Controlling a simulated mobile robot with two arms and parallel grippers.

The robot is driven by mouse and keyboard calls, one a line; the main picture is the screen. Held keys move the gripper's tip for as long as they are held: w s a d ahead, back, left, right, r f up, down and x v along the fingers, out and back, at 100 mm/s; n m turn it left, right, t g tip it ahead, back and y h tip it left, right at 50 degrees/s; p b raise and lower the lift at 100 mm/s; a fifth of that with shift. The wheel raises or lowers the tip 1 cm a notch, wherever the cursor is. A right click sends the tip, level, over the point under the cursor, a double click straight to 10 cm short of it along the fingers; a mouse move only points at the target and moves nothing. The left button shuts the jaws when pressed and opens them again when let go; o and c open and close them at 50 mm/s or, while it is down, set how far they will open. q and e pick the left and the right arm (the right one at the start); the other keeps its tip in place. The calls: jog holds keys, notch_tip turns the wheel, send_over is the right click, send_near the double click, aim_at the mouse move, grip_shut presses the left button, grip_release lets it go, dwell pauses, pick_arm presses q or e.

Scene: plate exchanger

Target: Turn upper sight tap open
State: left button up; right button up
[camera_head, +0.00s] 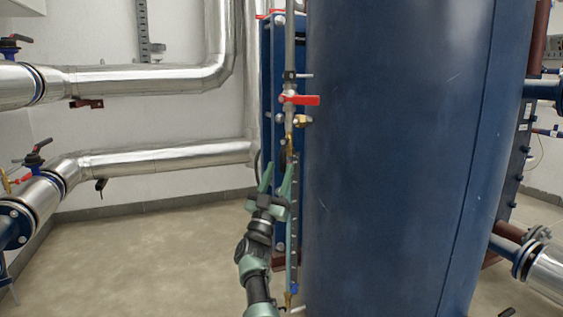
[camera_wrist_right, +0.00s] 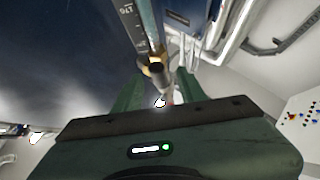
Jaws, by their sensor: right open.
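The sight glass is a thin upright tube with scale marks (camera_head: 294,215) in front of the blue tank. It also shows in the right wrist view (camera_wrist_right: 135,22). At its top is a small brass fitting, the upper sight tap (camera_head: 289,146), which also shows in the right wrist view (camera_wrist_right: 154,66). Its lever is hard to make out, so its position is unclear. My right gripper (camera_head: 277,168) is open, pointing up, just below the fitting. In the right wrist view its fingers (camera_wrist_right: 158,92) appear on either side of the fitting's line; contact cannot be told. My left gripper is out of view.
A red-handled valve (camera_head: 301,99) and a brass fitting (camera_head: 302,121) sit above on the vertical pipe. The large blue tank (camera_head: 400,160) stands close on the right. Silver pipes (camera_head: 150,160) run along the left wall. The floor (camera_head: 150,250) at left is clear.

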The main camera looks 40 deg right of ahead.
jog(key=shift+p+v, duration=0.7)
jog(key=shift+v, duration=1.75)
